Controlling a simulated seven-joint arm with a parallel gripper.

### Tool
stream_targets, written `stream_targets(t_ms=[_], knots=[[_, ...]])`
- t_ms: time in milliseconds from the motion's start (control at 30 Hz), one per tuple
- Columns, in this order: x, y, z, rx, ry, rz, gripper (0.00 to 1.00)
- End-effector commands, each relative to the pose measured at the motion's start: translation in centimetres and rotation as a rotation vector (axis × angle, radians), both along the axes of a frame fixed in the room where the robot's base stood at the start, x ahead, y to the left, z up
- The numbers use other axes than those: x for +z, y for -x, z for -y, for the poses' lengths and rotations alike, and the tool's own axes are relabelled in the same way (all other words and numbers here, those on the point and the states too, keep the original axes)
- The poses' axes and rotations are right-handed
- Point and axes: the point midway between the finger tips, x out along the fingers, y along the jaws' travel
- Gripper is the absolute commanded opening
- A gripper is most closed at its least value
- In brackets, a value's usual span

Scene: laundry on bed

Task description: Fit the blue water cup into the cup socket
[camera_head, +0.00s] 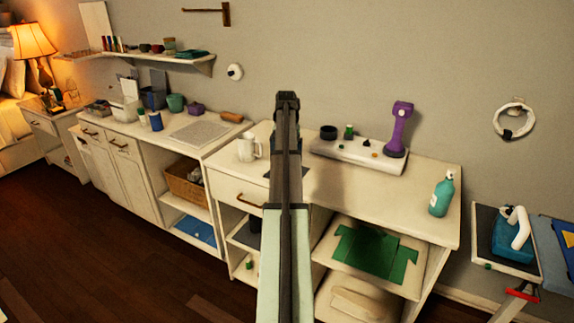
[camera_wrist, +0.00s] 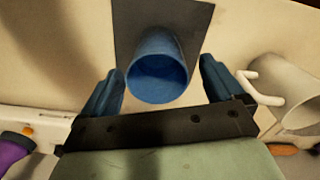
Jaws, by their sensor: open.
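The blue water cup (camera_wrist: 158,70) stands on a dark square mat (camera_wrist: 135,25) in the wrist view, its open mouth facing the camera. My gripper (camera_wrist: 162,66) is open, with one blue finger on each side of the cup. Narrow gaps show between the fingers and the cup wall, so it is not gripped. In the head view my arm hides the cup; only a piece of the dark mat (camera_head: 304,172) shows. A dark round ring-like piece (camera_head: 328,132) sits on the white board; I cannot tell whether it is the cup socket.
A white pitcher (camera_head: 249,148) stands close beside the cup, also in the wrist view (camera_wrist: 295,95). The white board (camera_head: 350,156) carries small items and a purple device (camera_head: 399,130). A teal bottle (camera_head: 442,194) stands at the right end. The counter (camera_head: 400,190) before the board is clear.

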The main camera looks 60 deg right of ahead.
Motion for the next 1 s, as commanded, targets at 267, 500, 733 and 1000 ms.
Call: stream_targets(t_ms=[267, 500, 733, 1000], knots=[[-3.6, 0.4, -0.1, 0.000, -0.001, 0.000, 0.94], [-4.1, 0.3, -0.1, 0.000, 0.001, 0.000, 0.94], [-4.1, 0.3, -0.1, 0.000, 0.000, 0.000, 0.78], [-4.1, 0.4, -0.1, 0.000, 0.000, 0.000, 0.52]])
